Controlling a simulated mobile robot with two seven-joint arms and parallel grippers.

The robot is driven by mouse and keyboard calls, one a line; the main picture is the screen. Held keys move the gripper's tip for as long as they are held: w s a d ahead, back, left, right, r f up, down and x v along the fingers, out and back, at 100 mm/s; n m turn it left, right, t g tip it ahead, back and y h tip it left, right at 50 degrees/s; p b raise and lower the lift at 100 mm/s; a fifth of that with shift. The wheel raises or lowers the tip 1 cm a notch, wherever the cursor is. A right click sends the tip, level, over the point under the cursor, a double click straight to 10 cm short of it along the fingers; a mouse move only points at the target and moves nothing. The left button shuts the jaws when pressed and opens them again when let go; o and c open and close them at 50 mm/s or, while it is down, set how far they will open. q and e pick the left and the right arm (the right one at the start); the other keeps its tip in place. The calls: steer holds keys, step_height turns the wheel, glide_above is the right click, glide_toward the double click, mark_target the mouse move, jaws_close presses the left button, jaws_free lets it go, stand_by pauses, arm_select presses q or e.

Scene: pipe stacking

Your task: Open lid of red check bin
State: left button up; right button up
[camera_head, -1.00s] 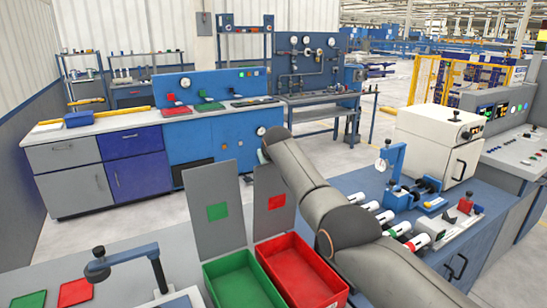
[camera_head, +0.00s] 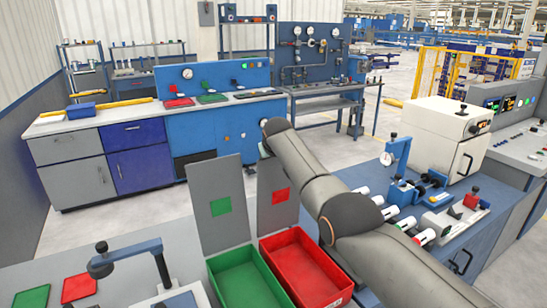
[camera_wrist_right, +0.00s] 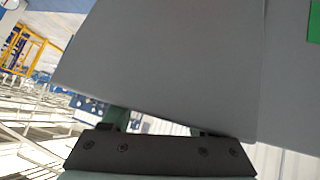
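The red bin (camera_head: 337,284) is an open red tray at the bottom centre of the head view. Its grey lid (camera_head: 268,222), with a red square, stands upright at its back edge. The finger opening and any contact are unclear. My left gripper is out of view.
The green bin (camera_head: 227,292) stands directly left of the red one, its grey lid (camera_head: 200,185) also upright. A blue-armed fixture (camera_head: 125,256) stands at the lower left. White cylinders and a gauge stand (camera_head: 396,155) occupy the bench right of my arm.

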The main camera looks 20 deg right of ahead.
stand_by(0.5)
steer(key=shift+s+a+r+b, duration=0.15)
steer(key=shift+s+r+b, duration=0.25)
steer(key=shift+r, duration=0.15)
steer(key=shift+s+a+r, duration=0.15)
steer(key=shift+s+r, duration=0.15)
steer(key=shift+s, duration=0.15)
steer(key=b+v, duration=0.2)
steer(key=v, duration=0.8)
